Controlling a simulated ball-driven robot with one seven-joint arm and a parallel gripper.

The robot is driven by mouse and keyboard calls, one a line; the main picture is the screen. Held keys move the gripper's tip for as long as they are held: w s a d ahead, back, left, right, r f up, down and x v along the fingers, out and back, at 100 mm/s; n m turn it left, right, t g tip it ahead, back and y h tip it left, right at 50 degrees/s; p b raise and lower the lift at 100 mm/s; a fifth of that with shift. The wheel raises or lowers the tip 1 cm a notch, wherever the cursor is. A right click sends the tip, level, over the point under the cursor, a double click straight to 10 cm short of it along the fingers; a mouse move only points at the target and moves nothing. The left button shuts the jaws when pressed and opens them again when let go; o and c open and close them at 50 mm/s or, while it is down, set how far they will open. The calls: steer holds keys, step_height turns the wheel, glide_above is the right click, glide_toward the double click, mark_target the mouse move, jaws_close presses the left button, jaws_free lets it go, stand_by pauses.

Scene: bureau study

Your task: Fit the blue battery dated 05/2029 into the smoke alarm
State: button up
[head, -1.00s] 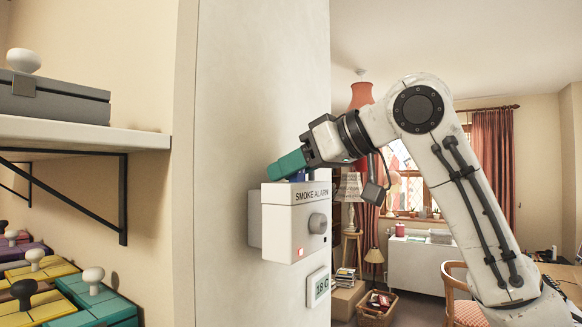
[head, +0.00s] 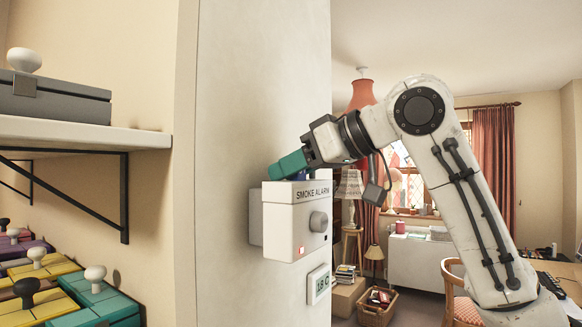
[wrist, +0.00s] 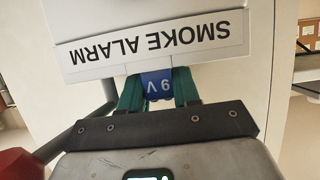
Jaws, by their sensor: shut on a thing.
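The white smoke alarm (head: 296,218) is fixed to the pale wall, with a knob and a lit red light on its front. It also shows upside down in the wrist view (wrist: 150,38). My gripper (head: 290,166) has teal fingers and is at the top of the alarm. In the wrist view its fingers (wrist: 158,90) are shut on a blue battery marked 9 V (wrist: 158,86). The battery's far end is hidden by the alarm's labelled front, so I cannot tell how deep it sits. No date on it is readable.
A wall shelf (head: 85,135) with a grey box (head: 55,98) is at the left, above several coloured boxes with knobs (head: 95,295). A room with a chair and basket (head: 377,308) lies at the right.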

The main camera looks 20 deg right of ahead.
steer(key=shift+w+d+f, duration=0.1)
steer(key=shift+d, duration=0.15)
steer(key=o, duration=1.1)
steer(key=shift+f, duration=0.1)
steer(key=shift+f, duration=0.1)
steer(key=r+p, duration=0.4)
steer(key=r, duration=0.1)
steer(key=shift+d, duration=0.2)
steer(key=shift+a+r+p, duration=0.25)
steer(key=shift+r+p, duration=0.95)
steer(key=shift+r, duration=0.1)
steer(key=shift+f, duration=0.1)
